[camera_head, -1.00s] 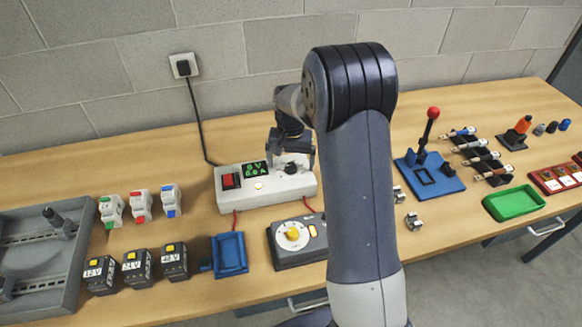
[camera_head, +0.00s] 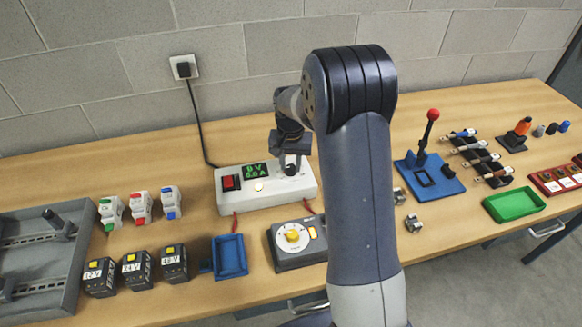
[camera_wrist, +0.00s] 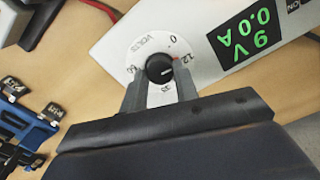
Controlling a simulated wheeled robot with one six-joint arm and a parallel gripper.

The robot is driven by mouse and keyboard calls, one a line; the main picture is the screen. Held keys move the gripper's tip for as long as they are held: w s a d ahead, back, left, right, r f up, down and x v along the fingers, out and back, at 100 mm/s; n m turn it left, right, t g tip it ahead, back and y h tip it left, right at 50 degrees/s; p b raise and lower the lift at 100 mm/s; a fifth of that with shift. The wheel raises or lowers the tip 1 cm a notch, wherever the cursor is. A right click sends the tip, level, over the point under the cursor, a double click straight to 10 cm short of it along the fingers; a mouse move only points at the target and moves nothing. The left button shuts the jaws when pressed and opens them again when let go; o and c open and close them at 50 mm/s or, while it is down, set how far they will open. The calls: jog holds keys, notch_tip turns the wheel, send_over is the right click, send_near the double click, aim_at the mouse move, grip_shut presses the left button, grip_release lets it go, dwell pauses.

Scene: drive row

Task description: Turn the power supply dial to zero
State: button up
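The white power supply (camera_head: 240,200) stands near the back of the workbench. Its green display (camera_head: 256,171) is small in the head view; in the wrist view it (camera_wrist: 243,38) is upside down and seems to read 6 V, 0.0 A. The black dial knob (camera_wrist: 160,69) sits on a white round volts scale. It also shows in the head view (camera_head: 291,169).
A second dial box with a yellow knob (camera_head: 292,235) stands in front, beside a blue tray (camera_head: 229,256). Breakers and voltage blocks stand to the left. A blue lever stand (camera_head: 430,175) and green tray (camera_head: 514,203) are to the right. The wall is close behind.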

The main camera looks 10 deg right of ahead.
aim_at(291, 167)
jog(key=shift+c, duration=1.2)
jog(key=n, duration=0.6)
jog(key=o, duration=0.3)
jog(key=shift+n, duration=0.5)
jog(key=o, duration=1.4)
jog(key=shift+r+p, duration=2.5)
jog(key=shift+r, duration=1.05)
jog(key=shift+f, duration=0.2)
